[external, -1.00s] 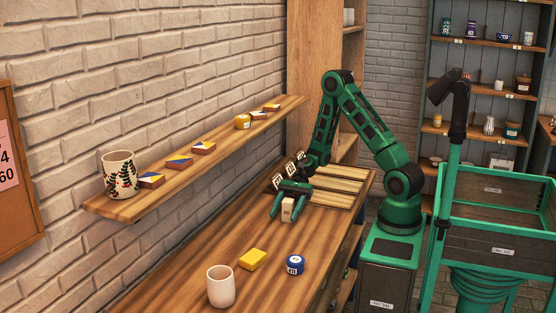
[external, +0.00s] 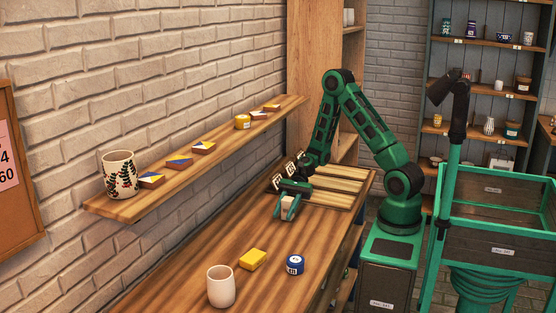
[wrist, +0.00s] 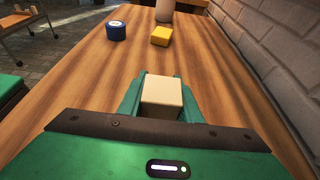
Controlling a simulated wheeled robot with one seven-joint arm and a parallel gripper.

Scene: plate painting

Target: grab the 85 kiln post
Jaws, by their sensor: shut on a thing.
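A pale beige block, the kiln post (external: 289,202), stands on the wooden worktop near the slatted rack. In the wrist view the post (wrist: 162,92) sits between both fingers, its plain top and near face showing. My gripper (external: 287,209) is shut on it, one finger on each side; the wrist view shows my gripper (wrist: 161,100) too. The fingers cover much of the post in the external view, and I cannot read a number on it. I cannot tell any gap beneath it.
A yellow block (external: 252,259), a blue round jar (external: 295,265) and a white cup (external: 221,287) stand nearer the front of the worktop (external: 200,258). A slatted wooden rack (external: 340,185) with small white tags lies behind my gripper. A wall shelf (external: 215,155) runs along the left.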

